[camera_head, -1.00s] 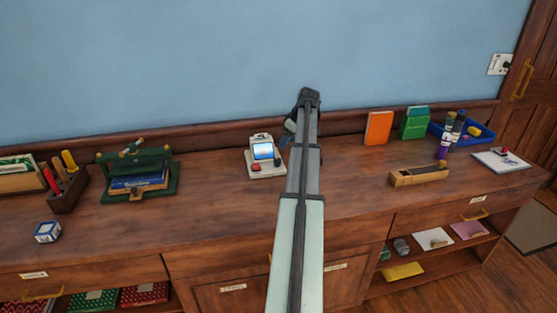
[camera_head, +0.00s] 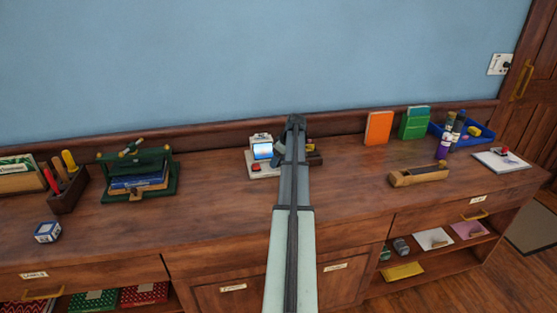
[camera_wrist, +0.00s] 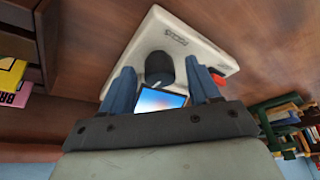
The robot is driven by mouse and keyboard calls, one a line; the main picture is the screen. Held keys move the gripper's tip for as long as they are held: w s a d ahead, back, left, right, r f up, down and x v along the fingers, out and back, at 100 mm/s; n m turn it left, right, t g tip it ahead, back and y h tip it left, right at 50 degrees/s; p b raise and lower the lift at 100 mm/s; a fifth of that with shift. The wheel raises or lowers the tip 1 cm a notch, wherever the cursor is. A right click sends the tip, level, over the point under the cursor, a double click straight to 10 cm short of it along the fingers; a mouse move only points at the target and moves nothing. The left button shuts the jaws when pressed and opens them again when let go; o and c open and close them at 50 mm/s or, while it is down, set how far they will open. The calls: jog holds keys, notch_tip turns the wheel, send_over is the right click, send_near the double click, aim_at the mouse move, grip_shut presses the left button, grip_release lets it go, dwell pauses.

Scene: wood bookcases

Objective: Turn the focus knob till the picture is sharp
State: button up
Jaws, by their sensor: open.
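The focus device (camera_head: 259,171) is a small pale unit on the counter, with a bluish lit screen (camera_head: 263,151) and a red button (camera_head: 256,168). In the wrist view its pale base (camera_wrist: 195,45) carries a label, and its dark round focus knob (camera_wrist: 158,68) stands up from it. My gripper (camera_wrist: 160,72) is open, with its two blue fingers on either side of the knob; I cannot tell whether they touch it. The screen (camera_wrist: 160,100) shows partly between the fingers, too small to judge its sharpness. In the head view my arm hides the knob.
A green press-like stand (camera_head: 138,175) is to the left. A wooden block (camera_head: 418,175), an orange book (camera_head: 378,127) and a blue tray (camera_head: 484,134) are to the right. The counter in front of the device is clear.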

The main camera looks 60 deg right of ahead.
jog(key=c, duration=1)
jog(key=shift+c, duration=0.2)
jog(key=shift+m, duration=0.3)
jog(key=m, duration=0.1)
jog(key=m+h, duration=0.1)
jog(key=m, duration=0.1)
jog(key=shift+a+m+h, duration=0.2)
jog(key=shift+m+h, duration=0.1)
jog(key=m, duration=0.2)
jog(key=m+g+h, duration=0.1)
jog(key=m, duration=0.1)
jog(key=shift+w+m+h, duration=0.1)
jog(key=shift+m+h, duration=0.2)
jog(key=m, duration=0.2)
jog(key=m+g, duration=0.1)
jog(key=m, duration=0.1)
jog(key=shift+w+a+g+h, duration=0.1)
jog(key=shift+g+h, duration=0.2)
jog(key=shift+h, duration=0.1)
jog(key=m, duration=0.2)
jog(key=m+g, duration=0.1)
jog(key=m, duration=0.1)
jog(key=shift+w+m+g, duration=0.1)
jog(key=shift+m+g, duration=0.2)
jog(key=shift+m, duration=0.3)
